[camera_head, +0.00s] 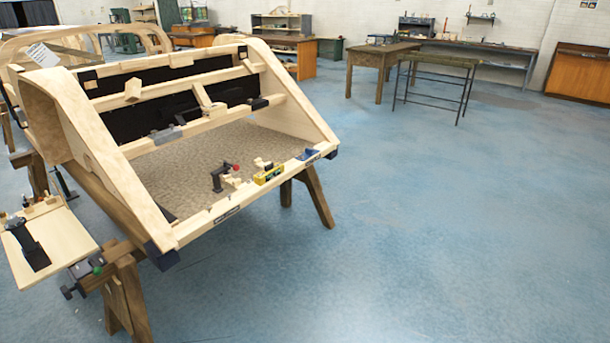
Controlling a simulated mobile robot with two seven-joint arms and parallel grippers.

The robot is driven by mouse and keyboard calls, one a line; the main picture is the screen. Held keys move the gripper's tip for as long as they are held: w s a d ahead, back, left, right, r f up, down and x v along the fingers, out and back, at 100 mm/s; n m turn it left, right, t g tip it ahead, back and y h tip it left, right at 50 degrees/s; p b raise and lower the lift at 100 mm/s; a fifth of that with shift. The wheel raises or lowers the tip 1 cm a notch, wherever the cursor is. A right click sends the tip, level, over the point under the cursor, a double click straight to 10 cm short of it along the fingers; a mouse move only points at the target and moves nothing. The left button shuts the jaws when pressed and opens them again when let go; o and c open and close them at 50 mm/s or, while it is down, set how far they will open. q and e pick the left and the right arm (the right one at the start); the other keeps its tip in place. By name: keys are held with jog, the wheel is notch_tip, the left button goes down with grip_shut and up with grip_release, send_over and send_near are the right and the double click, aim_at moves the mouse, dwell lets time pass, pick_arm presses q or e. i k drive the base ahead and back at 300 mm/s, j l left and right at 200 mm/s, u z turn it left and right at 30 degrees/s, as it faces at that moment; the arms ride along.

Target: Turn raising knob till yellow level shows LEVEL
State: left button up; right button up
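A yellow level (269,174) lies on the front rail of the wooden bodyframe (128,190), right of the rail's middle. Its reading is too small to tell. Just left of it, a black clamp-like device with a red knob (236,167) stands near small wooden blocks. At the lower left, a dark vise-like device with a green part (97,270) sits on a wooden trestle. I cannot tell which of these is the raising knob. Neither of my grippers shows in this view.
Wooden trestles (315,197) hold the bodyframe up. A small board (60,240) with a black tool stands at the left edge. Tables (380,54) and benches stand at the back. The blue floor to the right is clear.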

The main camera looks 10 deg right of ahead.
aim_at(66, 292)
jog(key=u, duration=1.2)
jog(key=k+j+z, duration=0.1)
jog(key=j, duration=0.3)
jog(key=k+j, duration=0.2)
jog(key=j, duration=0.2)
jog(key=k+j+z, duration=0.15)
jog(key=j, duration=0.25)
jog(key=i+j, duration=0.25)
jog(key=i, duration=0.15)
jog(key=i+j+u, duration=0.15)
jog(key=i, duration=0.3)
jog(key=i+j, duration=0.25)
jog(key=i, duration=0.15)
jog(key=i+j+u, duration=0.15)
jog(key=i, duration=0.3)
